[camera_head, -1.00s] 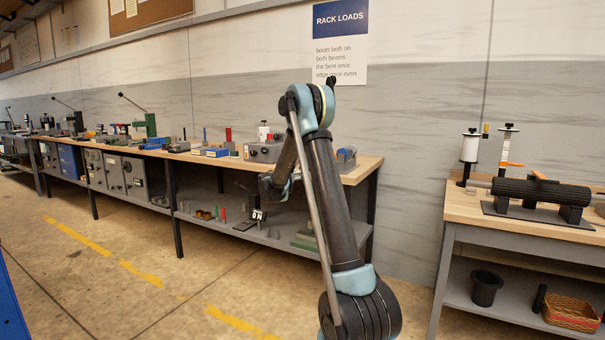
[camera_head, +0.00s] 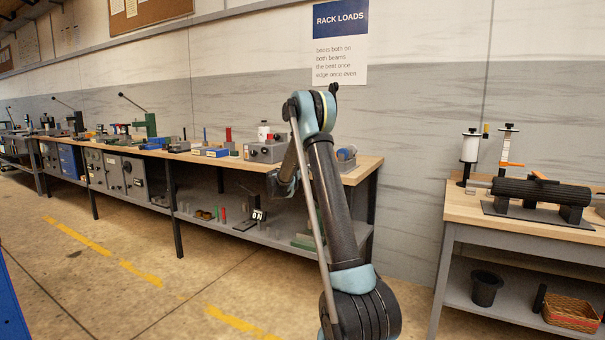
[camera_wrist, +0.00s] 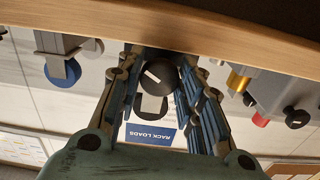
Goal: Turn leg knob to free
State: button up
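In the wrist view a round black knob (camera_wrist: 160,73) with a white pointer bar sits between the fingers of my gripper (camera_wrist: 157,62). The fingers are spread on both sides of it, so the gripper is open. I cannot tell whether either finger touches the knob. The pointer bar lies slanted. A grey and dark part (camera_wrist: 152,106) shows just below the knob in the picture. In the head view my gripper is hidden behind my arm at the bench's right end, and I cannot make out this knob there.
A wooden bench edge (camera_wrist: 230,28) runs close across the top of the wrist view. A blue wheel on a grey bracket (camera_wrist: 62,70) is at left; a grey box with a black knob (camera_wrist: 297,117) is at right. The right bench (camera_head: 462,210) stands apart, with floor between.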

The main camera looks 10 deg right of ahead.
jog(key=shift+d, duration=0.1)
jog(key=shift+n, duration=0.3)
jog(key=shift+s+n, duration=0.1)
jog(key=shift+n, duration=11.6)
